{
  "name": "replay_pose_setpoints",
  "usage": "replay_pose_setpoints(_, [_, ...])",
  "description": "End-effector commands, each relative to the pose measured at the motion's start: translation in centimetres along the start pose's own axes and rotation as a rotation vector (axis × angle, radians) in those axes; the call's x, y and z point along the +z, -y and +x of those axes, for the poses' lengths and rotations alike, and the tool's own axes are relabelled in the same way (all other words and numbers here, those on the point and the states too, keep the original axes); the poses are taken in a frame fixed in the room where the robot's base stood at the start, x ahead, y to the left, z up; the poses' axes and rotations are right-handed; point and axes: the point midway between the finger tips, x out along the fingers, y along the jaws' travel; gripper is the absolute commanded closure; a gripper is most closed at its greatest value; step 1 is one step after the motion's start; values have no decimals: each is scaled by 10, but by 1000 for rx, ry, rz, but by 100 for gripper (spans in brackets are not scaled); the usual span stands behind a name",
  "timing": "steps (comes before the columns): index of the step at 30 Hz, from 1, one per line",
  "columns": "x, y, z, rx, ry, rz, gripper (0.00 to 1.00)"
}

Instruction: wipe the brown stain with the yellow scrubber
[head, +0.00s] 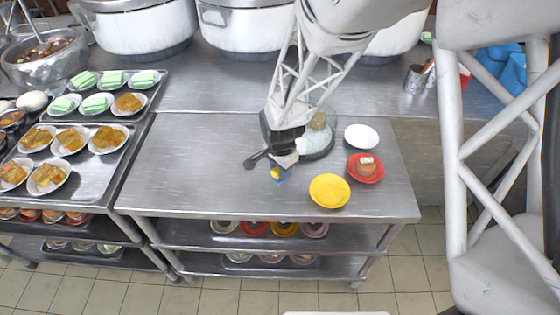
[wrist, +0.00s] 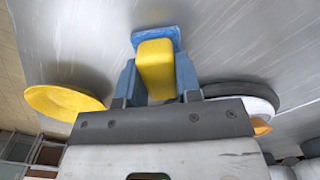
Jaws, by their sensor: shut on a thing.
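The yellow scrubber (head: 280,174) has a yellow block handle and a blue pad. In the wrist view the scrubber (wrist: 155,68) sits between the two fingers, with its blue pad beyond the fingertips. My gripper (head: 280,165) is shut on the yellow handle; it also shows in the wrist view (wrist: 157,82). It is low over the middle of the steel table (head: 190,180). I cannot tell whether the pad touches the tabletop. I see no brown stain in either view; the arm, gripper and scrubber hide part of the table.
A yellow plate (head: 329,191), a red plate (head: 366,168) holding a brown item and a white plate (head: 361,137) stand right of my gripper. A glass-like round vessel (head: 318,150) is close behind it. Food trays (head: 85,172) are left. Large pots (head: 245,28) line the back.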

Motion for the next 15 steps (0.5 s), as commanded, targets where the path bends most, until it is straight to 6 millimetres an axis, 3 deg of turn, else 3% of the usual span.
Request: replay_pose_setpoints(15, [-28,-28,2,1,0,2,94])
